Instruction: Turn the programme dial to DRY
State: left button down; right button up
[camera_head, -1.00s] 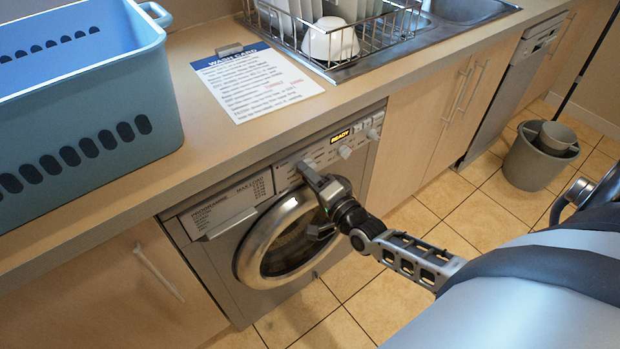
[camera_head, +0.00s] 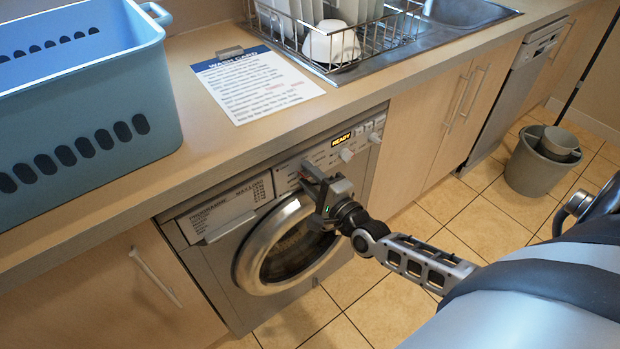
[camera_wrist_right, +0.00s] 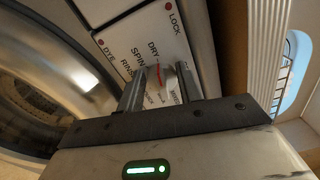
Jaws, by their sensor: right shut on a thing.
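The washing machine (camera_head: 183,232) stands under the counter, its round door closed. My right gripper (camera_head: 312,172) is at its control panel, and in the right wrist view its two fingers (camera_wrist_right: 158,85) are shut on the programme dial (camera_wrist_right: 160,74). A red pointer mark shows on the dial between the fingers. Around the dial I read RINSE, SPIN and DRY (camera_wrist_right: 154,48); lower labels are partly hidden by the fingers. The red mark points roughly up toward DRY, but I cannot tell its exact alignment. In the head view the gripper hides the dial. My left gripper is not in view.
The panel's lit display (camera_head: 341,140) reads READY, with a separate knob (camera_head: 346,155) below it. LOCK and DYE show beside red dots in the wrist view. A blue basket (camera_head: 85,120), a wash card (camera_head: 258,85) and a dish rack (camera_head: 350,45) sit on the counter.

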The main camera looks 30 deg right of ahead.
jog(key=o, duration=1)
jog(key=shift+d, duration=0.1)
jog(key=shift+s, duration=0.1)
jog(key=s, duration=1)
jog(key=s+d, duration=0.1)
jog(key=s, duration=0.4)
jog(key=shift+s+d, duration=0.1)
jog(key=shift+s, duration=0.25)
